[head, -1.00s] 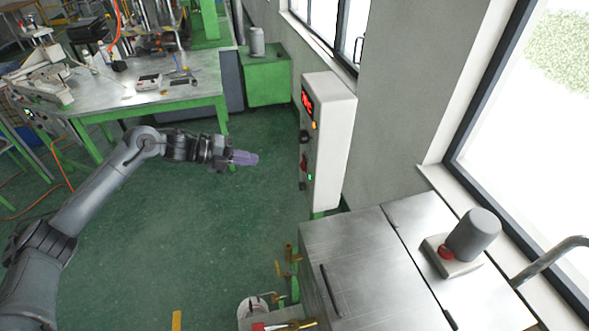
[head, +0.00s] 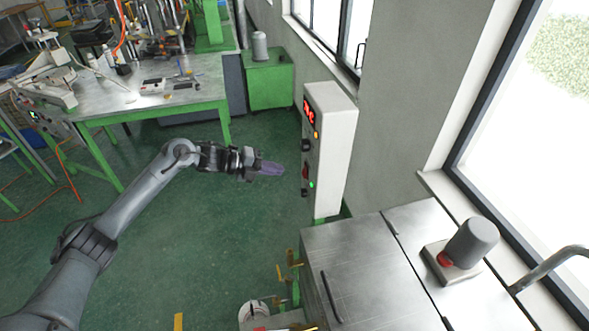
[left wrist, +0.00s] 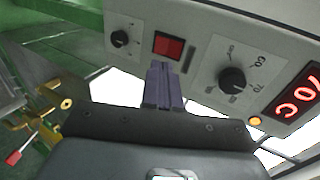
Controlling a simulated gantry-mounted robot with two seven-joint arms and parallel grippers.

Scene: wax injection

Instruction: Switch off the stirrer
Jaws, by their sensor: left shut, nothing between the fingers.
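A white control box (head: 335,150) stands by the wall in the head view. Its face has a red lit display (head: 309,112), an orange lamp, a black knob, a red switch (head: 305,172), a green light (head: 311,185) and a small lower knob. In the left wrist view the small knob marked 0 and I (left wrist: 120,39), the red switch (left wrist: 169,45) and the large scaled dial (left wrist: 232,80) show clearly. My left gripper (head: 272,169) is shut and empty, its purple fingers pointing at the box with a gap left. No label names the stirrer. My right gripper is out of view.
A metal-topped tank (head: 365,275) stands right of the box, carrying a grey cylinder (head: 473,240) on a base with a red button (head: 446,258). Brass valves (head: 290,270) sit at its left. A cluttered workbench (head: 130,105) stands at the back left. Green floor between is clear.

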